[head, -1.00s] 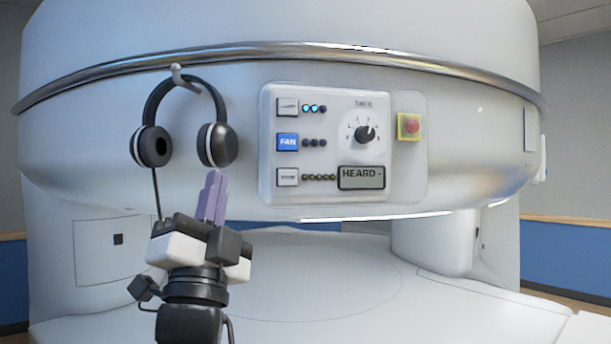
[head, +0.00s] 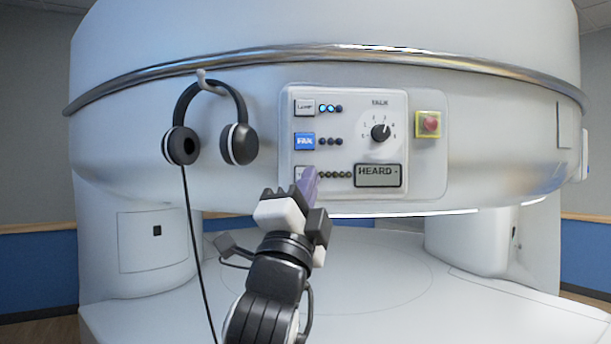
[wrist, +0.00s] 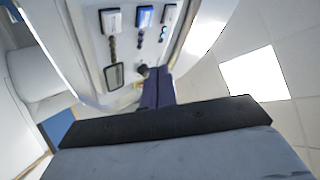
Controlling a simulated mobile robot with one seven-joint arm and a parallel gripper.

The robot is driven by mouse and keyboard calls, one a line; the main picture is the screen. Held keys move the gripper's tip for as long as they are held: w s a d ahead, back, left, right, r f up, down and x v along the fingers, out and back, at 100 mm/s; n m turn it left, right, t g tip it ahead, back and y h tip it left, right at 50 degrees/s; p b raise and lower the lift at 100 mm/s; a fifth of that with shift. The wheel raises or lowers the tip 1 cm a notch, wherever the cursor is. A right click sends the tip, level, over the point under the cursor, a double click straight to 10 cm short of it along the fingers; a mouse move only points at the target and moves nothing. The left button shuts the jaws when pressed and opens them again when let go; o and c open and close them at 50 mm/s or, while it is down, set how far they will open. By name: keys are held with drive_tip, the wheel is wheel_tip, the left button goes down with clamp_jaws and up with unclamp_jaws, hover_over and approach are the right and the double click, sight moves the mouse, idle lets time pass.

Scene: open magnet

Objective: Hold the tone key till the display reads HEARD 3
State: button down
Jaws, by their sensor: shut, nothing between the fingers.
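The tone key, the lowest white key (head: 299,172) on the control panel, is partly hidden behind my fingertips in the head view. Its label is too small to read. In the wrist view it is the leftmost key (wrist: 111,20). The display (head: 379,175) reads "HEARD -"; it also shows in the wrist view (wrist: 115,75). My gripper (head: 308,180) is shut and empty, its purple fingers pointing up at the panel. In the wrist view the fingertips (wrist: 156,74) appear over the panel's knob side. I cannot tell whether they touch anything.
Above are the blue FAN key (head: 304,141) and lamp key (head: 304,107), with two blue lights lit. A dial (head: 380,132) and a red stop button (head: 430,122) sit to the right. Headphones (head: 240,145) hang left, their cable dropping near my arm.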

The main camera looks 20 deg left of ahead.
drive_tip(key=w+a+p, duration=0.1)
drive_tip(key=w+a, duration=0.2)
drive_tip(key=w, duration=0.4)
drive_tip(key=shift+w+a+p, duration=0.3)
drive_tip(key=shift+w+a, duration=0.1)
idle(1.8)
drive_tip(key=shift+w+a, duration=0.15)
drive_tip(key=shift+w, duration=0.25)
drive_tip(key=shift+w+a, duration=0.25)
drive_tip(key=shift+w, duration=0.2)
idle(2.2)
idle(0.5)
drive_tip(key=shift+s+d+b, duration=0.4)
drive_tip(key=shift+s, duration=0.45)
drive_tip(key=shift+s+d+b, duration=0.2)
drive_tip(key=shift+s+d, duration=0.15)
drive_tip(key=shift+s, duration=0.4)
drive_tip(key=shift+s+d+b, duration=0.25)
drive_tip(key=shift+s+d, duration=0.15)
drive_tip(key=shift+s, duration=0.35)
drive_tip(key=shift+s+d+b, duration=0.2)
drive_tip(key=shift+s+d, duration=0.15)
drive_tip(key=shift+s, duration=0.4)
